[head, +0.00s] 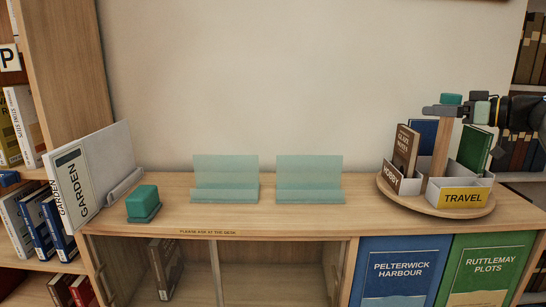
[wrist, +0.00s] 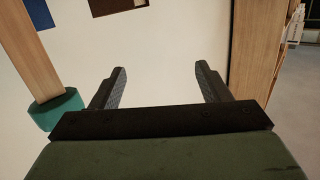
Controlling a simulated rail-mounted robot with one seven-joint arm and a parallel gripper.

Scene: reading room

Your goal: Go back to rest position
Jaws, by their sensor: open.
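My gripper (wrist: 160,80) is open in the wrist view, with only the cream wall showing between its two fingers. In the head view my gripper (head: 434,111) is at the right, at the height of the top of the wooden post (head: 440,150) of a round caddy. The post carries a teal knob (head: 451,99). In the wrist view the knob (wrist: 55,108) and post (wrist: 28,45) stand left of the fingers, outside them. My arm reaches in from the right edge, partly over the bookshelf.
The round caddy (head: 436,208) holds several books in bins, labelled HOBBY and TRAVEL. Bookshelves flank both sides. The wall area above the counter's middle is free.

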